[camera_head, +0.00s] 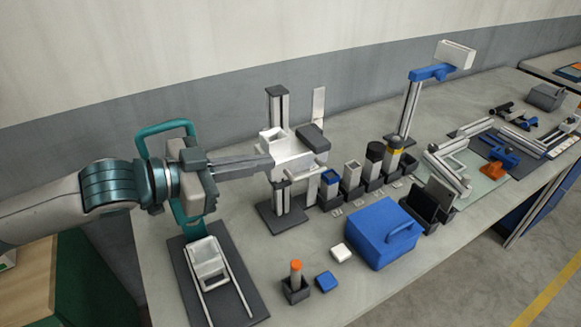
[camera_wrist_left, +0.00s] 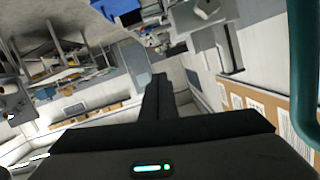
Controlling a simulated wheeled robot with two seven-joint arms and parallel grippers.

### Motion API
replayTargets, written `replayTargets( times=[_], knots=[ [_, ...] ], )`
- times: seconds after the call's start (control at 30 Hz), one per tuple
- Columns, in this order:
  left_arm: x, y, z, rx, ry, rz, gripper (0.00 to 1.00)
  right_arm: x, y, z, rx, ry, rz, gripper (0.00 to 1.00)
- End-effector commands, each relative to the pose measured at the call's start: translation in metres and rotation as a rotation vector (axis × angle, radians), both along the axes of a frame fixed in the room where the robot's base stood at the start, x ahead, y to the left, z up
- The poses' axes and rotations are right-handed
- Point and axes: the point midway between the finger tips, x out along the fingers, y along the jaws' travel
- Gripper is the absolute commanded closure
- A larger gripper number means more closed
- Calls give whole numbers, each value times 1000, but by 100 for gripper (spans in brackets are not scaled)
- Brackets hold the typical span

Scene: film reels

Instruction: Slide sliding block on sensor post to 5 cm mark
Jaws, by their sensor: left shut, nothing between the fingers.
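An upright grey post (camera_head: 276,106) with a dark cap stands on a dark base plate (camera_head: 285,216). A light-grey block (camera_head: 294,158) with a dark end piece sits partway up it, and a pale upright strip (camera_head: 318,104) stands just behind. This looks like the sensor post with its sliding block. My left gripper (camera_head: 271,163) reaches in from the left, with its shut fingertips at the block's left side. I cannot tell whether they touch it. In the left wrist view the shut fingers (camera_wrist_left: 159,80) show with nothing between them. No scale marks are readable.
A second post (camera_head: 408,108) with a blue arm stands farther right. Several small holders (camera_head: 351,180) line the bench right of the block. A blue case (camera_head: 380,233), an orange-topped vial (camera_head: 295,272) and a dark tray with rails (camera_head: 245,300) lie in front.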

Motion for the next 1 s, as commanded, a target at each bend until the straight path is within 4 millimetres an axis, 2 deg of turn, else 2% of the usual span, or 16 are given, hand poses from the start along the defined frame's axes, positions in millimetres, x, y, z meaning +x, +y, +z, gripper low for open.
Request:
replayTargets(
  times=[0.37, 0.83, 1.0],
  knots=[
    [14, -21, -4, -2, 2, -3, 100, 0, 0, 11, 0, 0, 0, 69],
    [59, -81, -21, -1, 2, -1, 100, 1, -3, 42, -3, -1, 2, 69],
    [62, -75, -47, 1, 5, 2, 100, 2, -4, 51, -4, -2, 2, 69]
  ],
)
